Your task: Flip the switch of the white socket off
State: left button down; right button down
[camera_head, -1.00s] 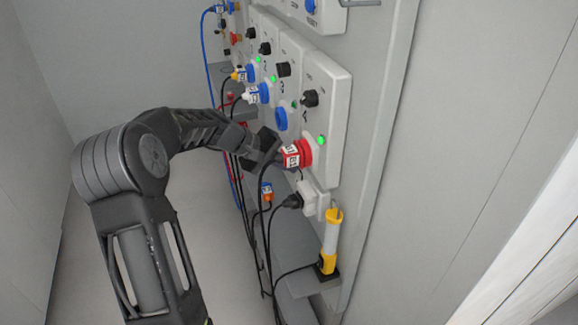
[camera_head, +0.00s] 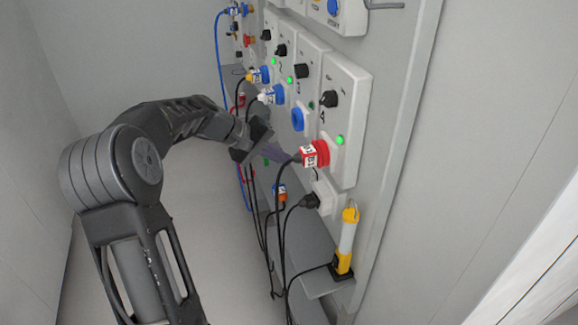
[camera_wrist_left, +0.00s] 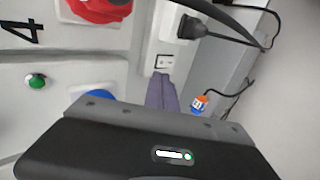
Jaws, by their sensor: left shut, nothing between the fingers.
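The white socket (camera_head: 325,193) is low on the wall panel, below the red plug (camera_head: 315,154), with a black plug (camera_head: 311,201) in it. In the left wrist view the white socket (camera_wrist_left: 164,22) shows its small rocker switch (camera_wrist_left: 164,63) beside the black plug (camera_wrist_left: 191,27). My left gripper (camera_head: 286,156) is shut and empty, left of the red plug in the head view. In the left wrist view its closed purple-grey fingers (camera_wrist_left: 162,85) point at the switch, their tips appearing just short of it; contact cannot be told. My right gripper is not in view.
Several black cables hang below the gripper, one from the red plug. Rotary knobs (camera_head: 328,99) and blue sockets (camera_head: 298,119) line the panel. An orange-blue connector (camera_head: 280,193) hangs nearby.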

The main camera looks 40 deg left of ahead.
pick_arm(q)
jog(key=v, duration=0.5)
jog(key=shift+w+d+r, duration=0.1)
jog(key=shift+w+r, duration=0.05)
jog(key=shift+r, duration=0.35)
